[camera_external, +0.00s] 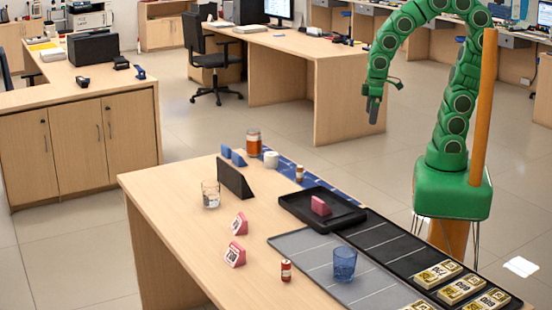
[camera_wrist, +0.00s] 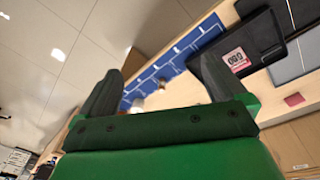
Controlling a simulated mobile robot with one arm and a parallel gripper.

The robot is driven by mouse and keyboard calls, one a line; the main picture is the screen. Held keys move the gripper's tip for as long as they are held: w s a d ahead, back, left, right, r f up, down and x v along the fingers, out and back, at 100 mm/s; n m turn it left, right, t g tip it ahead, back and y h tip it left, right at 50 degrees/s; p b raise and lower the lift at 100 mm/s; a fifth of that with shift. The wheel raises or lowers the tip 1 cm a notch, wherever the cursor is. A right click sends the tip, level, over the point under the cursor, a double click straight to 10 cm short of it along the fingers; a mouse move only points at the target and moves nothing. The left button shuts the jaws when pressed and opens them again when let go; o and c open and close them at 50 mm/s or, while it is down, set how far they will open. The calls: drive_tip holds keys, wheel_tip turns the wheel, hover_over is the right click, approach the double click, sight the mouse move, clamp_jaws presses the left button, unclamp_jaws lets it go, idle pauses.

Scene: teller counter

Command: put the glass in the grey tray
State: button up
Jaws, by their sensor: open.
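A clear glass (camera_external: 210,195) stands upright on the wooden counter, left of the dark upright board; something shows low inside it. A second, blue glass (camera_external: 344,263) stands upright on the grey tray (camera_external: 297,242), a flat tray with pale dividing lines at the counter's front right. My gripper (camera_external: 373,104) hangs high above and behind the counter, far from both glasses. In the wrist view my gripper (camera_wrist: 160,85) shows two dark fingers spread apart with nothing between them. I cannot make out either glass in the wrist view.
A black tray (camera_external: 292,205) holds a pink block (camera_external: 320,206). A dark board (camera_external: 235,179) stands near the clear glass. Pink labelled blocks (camera_external: 239,223), a small red can (camera_external: 286,270) and an amber jar (camera_external: 253,143) stand on the counter. Banknote bundles (camera_external: 437,274) lie right. The front left counter is clear.

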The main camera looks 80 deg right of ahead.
drive_tip(key=s+d+r+m+g, duration=0.1)
drive_tip(key=s+r, duration=0.1)
drive_tip(key=s, duration=0.4)
drive_tip(key=s+d+r+m+g, duration=0.1)
drive_tip(key=s+r, duration=0.1)
drive_tip(key=s, duration=0.4)
drive_tip(key=shift+s+d+g+y, duration=0.25)
drive_tip(key=shift+s+g+y, duration=0.05)
drive_tip(key=shift+g, duration=0.1)
